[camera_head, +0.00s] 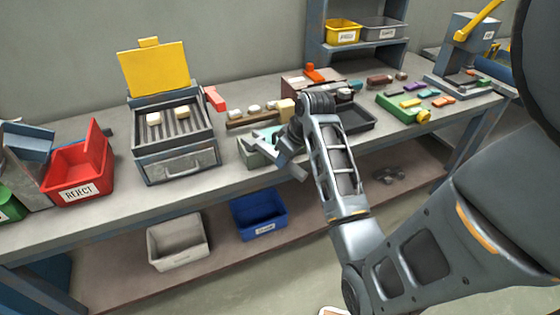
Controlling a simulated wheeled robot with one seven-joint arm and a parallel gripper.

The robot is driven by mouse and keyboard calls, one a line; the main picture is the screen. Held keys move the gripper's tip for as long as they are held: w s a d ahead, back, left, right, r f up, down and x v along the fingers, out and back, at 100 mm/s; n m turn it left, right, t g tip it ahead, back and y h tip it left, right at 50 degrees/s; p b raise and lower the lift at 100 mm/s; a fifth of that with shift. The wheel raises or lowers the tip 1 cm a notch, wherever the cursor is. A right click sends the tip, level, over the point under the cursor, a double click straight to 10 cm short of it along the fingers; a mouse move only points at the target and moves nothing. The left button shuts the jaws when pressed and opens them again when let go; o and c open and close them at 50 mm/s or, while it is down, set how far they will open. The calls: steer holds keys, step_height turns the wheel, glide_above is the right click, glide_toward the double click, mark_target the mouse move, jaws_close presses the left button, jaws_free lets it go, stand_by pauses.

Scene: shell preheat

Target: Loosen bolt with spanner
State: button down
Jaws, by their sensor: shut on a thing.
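My gripper (284,158) is at the front edge of the bench, left of centre, with my arm reaching in from the right. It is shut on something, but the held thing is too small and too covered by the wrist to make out. A pale green-grey block-like thing (256,154) sits just left of and behind the fingers; I cannot tell whether they touch it. I cannot clearly pick out a spanner or a bolt.
On the bench (236,178) stand a grill-like heater (177,163) with a raised yellow lid, a red REJECT bin (78,172), a dark tray (357,121) and a green tray (396,108). A white bin (179,257) and a blue bin (259,223) sit on the shelf below.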

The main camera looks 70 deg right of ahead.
steer(key=shift+s+d+r+n+t+y, duration=0.15)
steer(key=shift+d+n+y, duration=0.1)
steer(key=shift+d+n, duration=0.45)
steer(key=shift+s+d+f+n+t+y, duration=0.1)
steer(key=shift+s+d+n+y, duration=0.1)
steer(key=shift+d+n, duration=0.5)
steer(key=shift+s+d+r+n+t+y, duration=0.2)
steer(key=shift+d+n, duration=0.3)
steer(key=shift+d, duration=0.35)
steer(key=shift+f, duration=0.1)
steer(key=shift+r, duration=2.9)
